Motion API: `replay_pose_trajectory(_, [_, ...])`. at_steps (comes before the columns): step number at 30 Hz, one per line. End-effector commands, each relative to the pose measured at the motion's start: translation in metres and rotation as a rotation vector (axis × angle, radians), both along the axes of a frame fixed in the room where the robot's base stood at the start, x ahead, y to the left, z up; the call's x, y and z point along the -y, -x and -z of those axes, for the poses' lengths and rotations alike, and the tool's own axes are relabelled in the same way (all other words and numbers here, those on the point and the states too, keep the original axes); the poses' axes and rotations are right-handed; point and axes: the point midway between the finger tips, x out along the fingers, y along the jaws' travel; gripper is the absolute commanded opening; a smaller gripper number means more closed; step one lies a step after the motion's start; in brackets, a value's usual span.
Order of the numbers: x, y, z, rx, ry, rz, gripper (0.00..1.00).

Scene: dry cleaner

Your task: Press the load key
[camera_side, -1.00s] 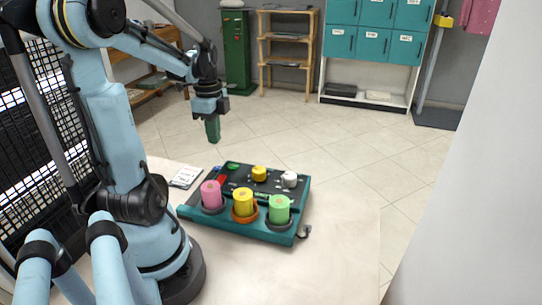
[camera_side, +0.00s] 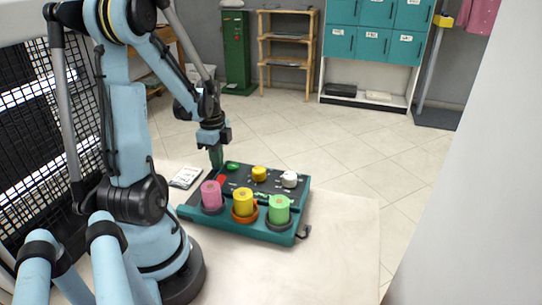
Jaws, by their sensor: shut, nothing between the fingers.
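A teal control box (camera_side: 188,212) with a dark top stands on the pale table. Its back left part holds a green button (camera_side: 233,166) and a red part (camera_side: 221,181). A yellow knob (camera_side: 259,173) and a white knob (camera_side: 289,179) sit to the right of these. No lettering can be read, so I cannot tell which is the load key. My gripper (camera_side: 217,164) is shut and empty. It points down at the box's back left corner, just left of the green button. I cannot tell whether its tip touches anything.
Pink (camera_side: 211,194), yellow (camera_side: 243,201) and green (camera_side: 279,209) cylinders stand upright in round holders along the box's front. A white card (camera_side: 185,177) lies left of the box. The table (camera_side: 345,235) is clear to the right.

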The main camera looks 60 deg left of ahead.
Motion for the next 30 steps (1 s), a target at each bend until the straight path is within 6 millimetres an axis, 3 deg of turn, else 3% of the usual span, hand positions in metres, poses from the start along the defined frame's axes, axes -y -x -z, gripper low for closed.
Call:
replay_pose_trajectory(14, [-0.001, 0.0, 0.018, 0.003, -0.003, 0.0, 0.0])
replay_pose_trajectory(24, [-0.001, -0.001, 0.017, 0.004, -0.004, -0.001, 0.0])
replay_pose_trajectory(30, [-0.002, -0.001, 0.004, 0.003, -0.003, -0.001, 0.0])
